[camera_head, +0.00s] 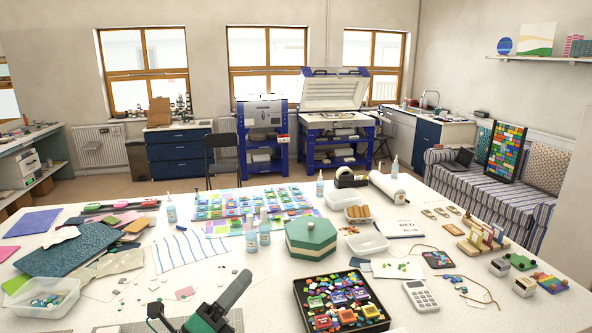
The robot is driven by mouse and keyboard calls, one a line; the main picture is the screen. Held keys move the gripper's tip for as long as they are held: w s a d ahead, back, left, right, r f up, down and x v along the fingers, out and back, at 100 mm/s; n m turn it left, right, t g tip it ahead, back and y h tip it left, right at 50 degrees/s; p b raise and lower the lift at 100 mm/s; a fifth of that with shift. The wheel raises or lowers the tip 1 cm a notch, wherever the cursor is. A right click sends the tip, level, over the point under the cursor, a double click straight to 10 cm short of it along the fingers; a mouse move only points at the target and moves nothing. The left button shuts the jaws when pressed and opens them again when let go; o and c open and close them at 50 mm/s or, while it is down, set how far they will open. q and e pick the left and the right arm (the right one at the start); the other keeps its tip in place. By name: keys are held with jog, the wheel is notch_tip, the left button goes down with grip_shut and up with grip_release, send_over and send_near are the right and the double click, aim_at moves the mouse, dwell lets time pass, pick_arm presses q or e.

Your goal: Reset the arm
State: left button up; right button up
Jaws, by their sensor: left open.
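My left gripper (199,292) shows at the bottom edge, left of the middle, above the near part of the white worktable (245,310). Its dark fingers are spread apart with nothing between them, and a green part shows at its base. It is left of the black tray (384,318) of coloured glass pieces and in front of the green hexagonal box (311,238), touching neither. My right gripper is not in view.
A clear bin (45,297) of glass pieces stands at the left. Several bottles (250,238) stand mid-table. A calculator (420,296) lies right of the tray. The open kiln (336,92) stands behind the table. Bare table lies between my gripper and the box.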

pick_arm(q)
jog(key=s+a+f+n+g+y, duration=0.1)
jog(key=s+a+f+n+y, duration=0.1)
jog(key=a+f+n+y, duration=0.4)
jog(key=s+a+f+n+g+y, duration=0.1)
jog(key=s+a+f+n+y, duration=0.15)
jog(key=f+n+y, duration=0.45)
jog(key=s+a+f+n+g+y, duration=0.2)
jog(key=s+a+f+n+y, duration=0.15)
jog(key=f+n, duration=0.55)
jog(key=s+f+n+g+h, duration=0.1)
jog(key=s+f+n+g, duration=0.4)
jog(key=s, duration=0.5)
jog(key=s+f+n+g, duration=0.4)
jog(key=s+f+g, duration=0.1)
jog(key=s, duration=0.5)
notch_tip(320, 180, down, 32)
jog(key=g, duration=0.1)
jog(key=s+a+f, duration=0.2)
jog(key=s+f, duration=0.7)
jog(key=s+a+f+g, duration=0.1)
jog(key=s+a+f, duration=0.1)
jog(key=s+f, duration=0.7)
jog(key=shift+s+f, duration=0.35)
jog(key=shift+s, duration=0.2)
